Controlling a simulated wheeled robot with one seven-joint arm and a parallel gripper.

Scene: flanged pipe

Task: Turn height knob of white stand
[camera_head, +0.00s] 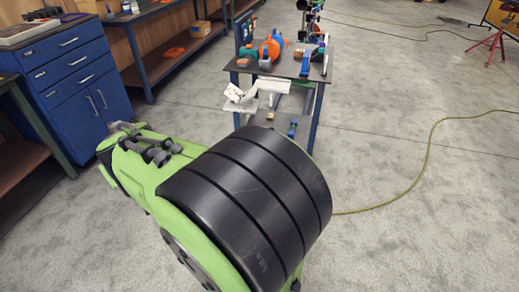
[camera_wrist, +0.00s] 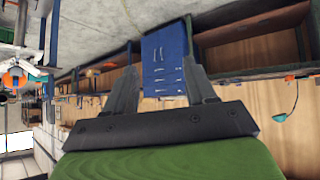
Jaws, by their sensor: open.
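A white stand (camera_head: 265,88) shows in the head view at the near side of the small blue-legged table, beyond my arm. It is small there, and I cannot make out its height knob. In the wrist view my gripper (camera_wrist: 162,66) is open, its two dark fingers spread wide with nothing between them. It faces the blue drawer cabinet (camera_wrist: 165,75) across the room, away from the stand. In the head view my green and black arm fills the lower middle, and I cannot make out my fingers there. White parts at the wrist view's left edge may belong to the stand.
The table (camera_head: 312,72) bears an orange and blue pipe piece (camera_head: 270,47) and several small parts; its lower shelf holds more. A blue drawer cabinet (camera_head: 75,80) and workbenches line the left. A yellow cable (camera_head: 428,150) crosses the open grey floor at right.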

